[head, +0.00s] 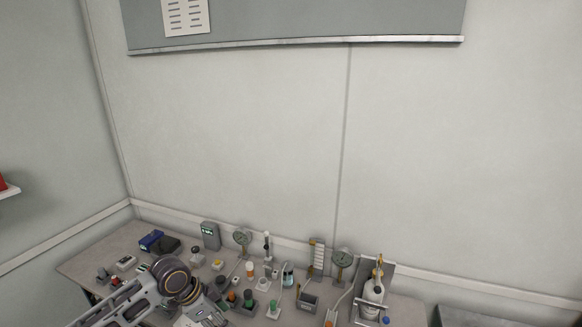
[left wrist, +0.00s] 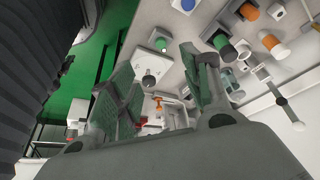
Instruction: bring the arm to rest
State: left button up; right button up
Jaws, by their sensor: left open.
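My left arm (head: 120,303) reaches in from the lower left of the head view, over the left part of the table (head: 90,262). My left gripper (head: 205,308) is at the bottom edge there, partly cut off and among the small devices. In the left wrist view the two fingers of the left gripper (left wrist: 165,88) stand apart. I see nothing held between them; small devices show beyond the gap. My right gripper is in neither view.
Several handheld testers and switches crowd the table, with a dial gauge (head: 242,237), another dial gauge (head: 343,258) and a grey meter (head: 211,235) towards the back wall. A metal-framed stand (head: 388,271) is at the right.

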pick_arm(q)
jog(key=shift+s+d+f+n+t, duration=0.8)
jog(key=shift+s+d+f+n, duration=1)
jog(key=shift+s+d, duration=2.1)
jog(key=s+a+f+n+y, duration=0.2)
jog(key=s+a+n+y, duration=0.2)
jog(key=s+a+n, duration=0.55)
jog(key=s+a+f+m+g, duration=0.1)
jog(key=s+f, duration=0.1)
jog(key=f, duration=1.4)
jog(key=s+f+m, duration=0.1)
jog(key=s+f, duration=0.1)
jog(key=f, duration=1.4)
jog(key=s+a+f, duration=0.2)
jog(key=s+f, duration=0.8)
jog(key=s, duration=0.1)
jog(key=s+a+f+g, duration=0.1)
jog(key=s+a+f, duration=0.1)
jog(key=s+f, duration=0.8)
jog(key=shift+s+f, duration=0.2)
jog(key=shift+s, duration=0.85)
